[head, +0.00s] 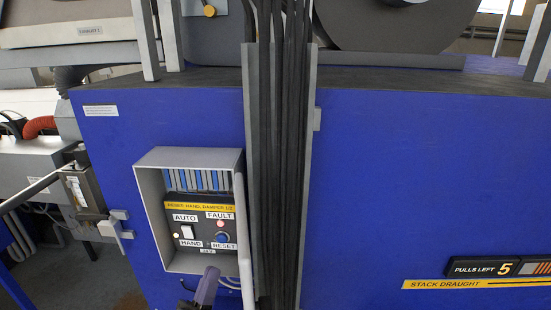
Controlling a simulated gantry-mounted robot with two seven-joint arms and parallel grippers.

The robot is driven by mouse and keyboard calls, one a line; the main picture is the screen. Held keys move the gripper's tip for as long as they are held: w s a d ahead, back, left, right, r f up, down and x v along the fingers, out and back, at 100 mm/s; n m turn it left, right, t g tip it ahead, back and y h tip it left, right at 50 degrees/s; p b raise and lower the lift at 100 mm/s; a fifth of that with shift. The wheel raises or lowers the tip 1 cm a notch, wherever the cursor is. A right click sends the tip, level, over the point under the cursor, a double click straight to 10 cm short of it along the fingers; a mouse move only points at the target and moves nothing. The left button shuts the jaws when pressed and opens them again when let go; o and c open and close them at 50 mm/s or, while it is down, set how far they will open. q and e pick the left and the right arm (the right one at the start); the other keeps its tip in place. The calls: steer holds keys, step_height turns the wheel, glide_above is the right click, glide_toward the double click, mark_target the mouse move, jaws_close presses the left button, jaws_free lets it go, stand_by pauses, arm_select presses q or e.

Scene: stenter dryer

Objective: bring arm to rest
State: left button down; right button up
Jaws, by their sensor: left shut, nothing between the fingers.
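My left gripper (209,277) shows as a narrow grey-purple tip at the bottom of the head view, just below the control box (190,155). It is shut and empty. Its tip overlaps the box's lower edge in the picture; I cannot tell whether they touch. The rest of that arm is mostly cut off by the frame. The box holds a white AUTO/HAND switch (187,232), a red-lit FAULT lamp (220,223) and a blue RESET button (222,238). My right gripper is not in view.
A black cable bundle (279,150) runs down a grey channel right of the box. The blue cabinet (400,180) bears a "PULLS LEFT 5" display (482,268). A grey bracket (84,190) and rod (35,190) stand at the left. The cabinet face between channel and display is clear.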

arm_select(q)
steer(key=s+a+f+m+g+y+p, duration=0.1)
steer(key=s+f+g+y+p, duration=0.1)
steer(key=s+f+g, duration=0.3)
steer(key=s+a+f+m+g+y+p, duration=0.1)
steer(key=s+f+g, duration=0.5)
steer(key=s, duration=0.8)
steer(key=s+a+f+g+y+p, duration=0.2)
steer(key=s+f+g+y+p, duration=0.2)
steer(key=s+g, duration=0.5)
step_height(320, 180, down, 2)
steer(key=shift+s+a+m+g+p, duration=0.15)
steer(key=shift+s+m+g+p, duration=0.2)
steer(key=shift+g+p, duration=0.4)
steer(key=shift+w, duration=0.1)
